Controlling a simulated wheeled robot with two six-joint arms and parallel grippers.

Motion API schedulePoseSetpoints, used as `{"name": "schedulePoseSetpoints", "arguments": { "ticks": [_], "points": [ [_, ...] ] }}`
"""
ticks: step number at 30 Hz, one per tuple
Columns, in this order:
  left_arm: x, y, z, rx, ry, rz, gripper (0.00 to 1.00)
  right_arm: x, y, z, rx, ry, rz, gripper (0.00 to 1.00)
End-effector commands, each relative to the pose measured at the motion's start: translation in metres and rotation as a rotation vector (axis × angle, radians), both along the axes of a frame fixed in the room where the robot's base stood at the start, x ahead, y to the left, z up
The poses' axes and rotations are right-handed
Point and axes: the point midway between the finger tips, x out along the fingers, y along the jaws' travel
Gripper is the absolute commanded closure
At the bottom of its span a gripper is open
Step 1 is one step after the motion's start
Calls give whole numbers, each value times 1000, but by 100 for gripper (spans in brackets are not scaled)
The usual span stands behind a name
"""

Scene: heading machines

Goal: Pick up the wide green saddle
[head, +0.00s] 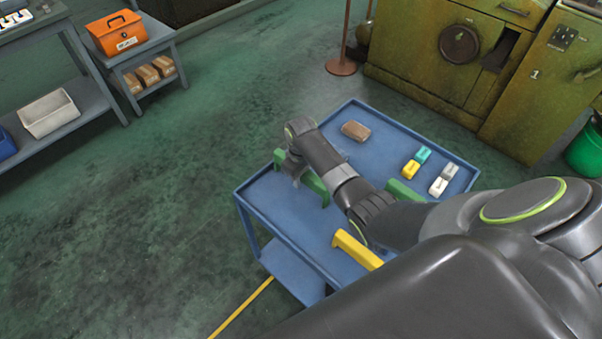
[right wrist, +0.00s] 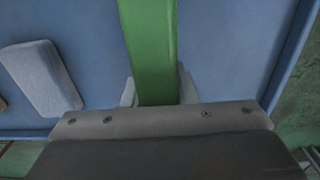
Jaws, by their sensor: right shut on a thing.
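A green saddle (head: 316,188) is on the blue cart near its left edge, partly hidden by my right arm. My right gripper (head: 291,170) is shut on it. In the right wrist view the green saddle (right wrist: 150,45) runs up from between the two pale fingertips of my right gripper (right wrist: 158,92). I cannot tell if it is clear of the cart top. A second green piece (head: 402,191) shows behind my forearm, mostly hidden, so I cannot compare their widths. My left gripper is not in view.
The blue cart (head: 262,203) has a raised rim. On it are a yellow saddle (head: 357,250), a brown block (head: 355,131) and small yellow, teal, grey and white blocks (head: 411,169). An olive machine (head: 430,75) stands behind. Open floor lies to the left.

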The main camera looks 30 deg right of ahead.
Motion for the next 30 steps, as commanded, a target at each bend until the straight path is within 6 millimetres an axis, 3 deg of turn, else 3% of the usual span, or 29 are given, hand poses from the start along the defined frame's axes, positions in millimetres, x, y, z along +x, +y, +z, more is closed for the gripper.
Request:
{"name": "schedulePoseSetpoints", "arguments": {
  "ticks": [8,21,30],
  "points": [
    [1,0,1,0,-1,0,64,1,0,10,0,-2,0,100],
    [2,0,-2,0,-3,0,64,1,0,83,-1,-4,1,100],
    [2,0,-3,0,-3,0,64,0,0,101,0,0,-1,100]
  ]
}}
